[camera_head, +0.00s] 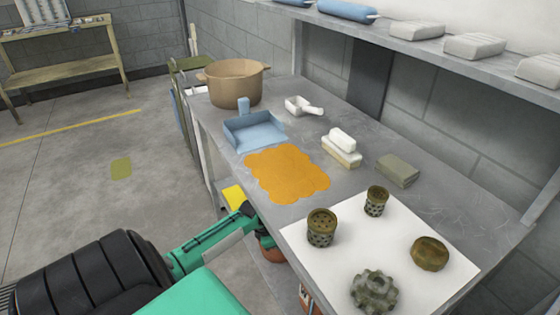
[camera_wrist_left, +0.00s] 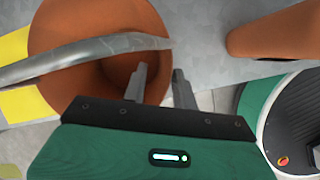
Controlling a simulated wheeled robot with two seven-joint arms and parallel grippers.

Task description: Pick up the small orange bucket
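An orange bucket (camera_head: 268,251) shows partly below the table's front edge, mostly hidden by the table and my left arm. In the left wrist view the bucket (camera_wrist_left: 75,50) fills the left side, with its grey metal handle (camera_wrist_left: 80,54) lying across its opening. My left gripper (camera_wrist_left: 160,76) is open, its two fingers apart near the bucket's right rim. One finger overlaps the bucket in the picture, the other is just right of it; I cannot tell if they touch it. A second orange thing (camera_wrist_left: 275,30) is at the upper right. My right gripper is not in view.
The metal table (camera_head: 330,205) stands above the bucket. It carries a tan pot (camera_head: 233,83), a blue dustpan (camera_head: 254,132), an orange cloth (camera_head: 285,173) and dirty metal parts on a white sheet (camera_head: 350,235). A yellow thing (camera_head: 234,197) is beside my left forearm. Open floor (camera_head: 90,190) lies left.

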